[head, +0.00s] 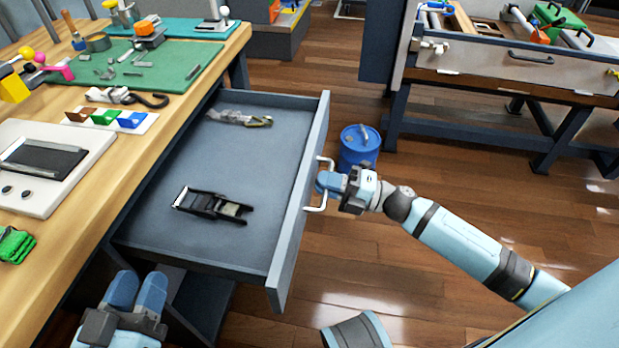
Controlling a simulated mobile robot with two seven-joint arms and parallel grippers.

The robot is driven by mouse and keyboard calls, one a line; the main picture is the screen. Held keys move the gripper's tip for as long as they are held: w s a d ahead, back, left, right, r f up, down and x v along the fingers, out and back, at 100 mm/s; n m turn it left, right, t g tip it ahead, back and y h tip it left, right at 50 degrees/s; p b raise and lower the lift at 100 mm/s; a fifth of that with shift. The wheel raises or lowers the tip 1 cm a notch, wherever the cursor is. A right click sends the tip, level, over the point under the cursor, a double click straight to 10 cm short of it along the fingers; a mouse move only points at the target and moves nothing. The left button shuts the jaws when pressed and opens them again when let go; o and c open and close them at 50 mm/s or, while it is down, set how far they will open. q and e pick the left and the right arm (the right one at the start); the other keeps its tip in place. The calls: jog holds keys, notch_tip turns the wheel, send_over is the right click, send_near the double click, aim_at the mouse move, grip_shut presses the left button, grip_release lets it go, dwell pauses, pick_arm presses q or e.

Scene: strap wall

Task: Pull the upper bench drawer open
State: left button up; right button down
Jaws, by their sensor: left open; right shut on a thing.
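The upper bench drawer (265,255) is grey and stands well out from under the wooden workbench (180,125). Its inside is open to view. A black ratchet buckle (212,206) and a second metal piece with a hook-like end (240,118) lie on the drawer floor. The drawer's white bar handle (321,207) is on its front face. My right gripper (326,183) is shut on this handle, its fingers covering the middle of it. My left gripper (136,291) is open and empty, low beside the bench, at the near side of the drawer.
A blue drum (359,147) stands on the floor just beyond the drawer front. Green mats (185,55), tools and a white board (45,195) lie on the bench top. A second bench (480,75) stands at the back right. Open wooden floor lies right of the drawer.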

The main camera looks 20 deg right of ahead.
pick_arm(q)
jog(key=shift+s, duration=0.1)
pick_arm(e)
jog(key=shift+s+d, duration=0.15)
jog(key=shift+d, duration=0.1)
pick_arm(q)
jog(key=shift+f, duration=0.1)
pick_arm(e)
jog(key=c, duration=1.2)
grip_release()
pick_arm(q)
notch_tip(320, 180, up, 3)
jog(key=t+p, duration=0.1)
jog(key=p, duration=0.1)
jog(key=shift+a+r+p, duration=0.15)
jog(key=shift+r+p, duration=0.05)
jog(key=shift+p, duration=0.1)
pick_arm(e)
jog(key=v, duration=1.3)
jog(key=shift+s+d, duration=0.25)
jog(key=shift+d, duration=0.05)
pick_arm(q)
jog(key=shift+s+r, duration=0.1)
jog(key=shift+r, duration=0.2)
